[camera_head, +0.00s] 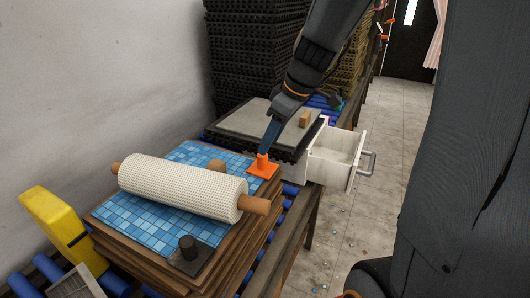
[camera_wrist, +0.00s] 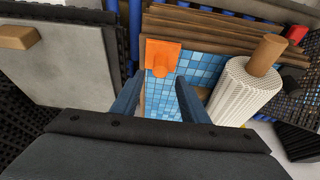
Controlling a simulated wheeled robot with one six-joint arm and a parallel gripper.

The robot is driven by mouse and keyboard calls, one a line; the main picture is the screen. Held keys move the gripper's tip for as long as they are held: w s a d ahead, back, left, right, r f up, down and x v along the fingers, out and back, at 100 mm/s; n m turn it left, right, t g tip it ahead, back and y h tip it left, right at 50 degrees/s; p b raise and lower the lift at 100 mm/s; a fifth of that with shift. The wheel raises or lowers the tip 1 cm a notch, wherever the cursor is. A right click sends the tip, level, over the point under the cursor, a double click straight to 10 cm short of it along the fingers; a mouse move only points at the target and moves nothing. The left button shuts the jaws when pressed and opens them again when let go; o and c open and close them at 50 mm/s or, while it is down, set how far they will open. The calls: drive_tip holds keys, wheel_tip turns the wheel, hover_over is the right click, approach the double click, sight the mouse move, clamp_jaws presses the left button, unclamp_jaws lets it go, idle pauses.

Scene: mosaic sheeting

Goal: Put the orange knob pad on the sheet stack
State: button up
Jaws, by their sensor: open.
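The orange knob pad (camera_head: 264,170) lies on the far right corner of the sheet stack (camera_head: 150,221), on its top sheet of blue mosaic tiles. In the wrist view the orange pad (camera_wrist: 162,55) lies flat near the edge of the stack (camera_wrist: 200,66), its knob towards me. My gripper (camera_head: 267,150) is just above the pad in the head view. In the wrist view my gripper (camera_wrist: 158,82) is open, with its two fingers apart and nothing held between them. Whether a finger touches the knob I cannot tell.
A white textured roller (camera_head: 180,186) with wooden handles lies across the stack. A dark knob pad (camera_head: 189,251) sits at the near corner. Behind is a grey board (camera_head: 255,121) with a wooden block (camera_head: 305,119), beside an open white drawer (camera_head: 335,157). A yellow tool (camera_head: 55,225) stands left.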

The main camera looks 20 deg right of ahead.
drive_tip(key=b+v, duration=0.1)
drive_tip(key=v, duration=0.4)
drive_tip(key=shift+s+r, duration=0.1)
drive_tip(key=shift+r, duration=0.2)
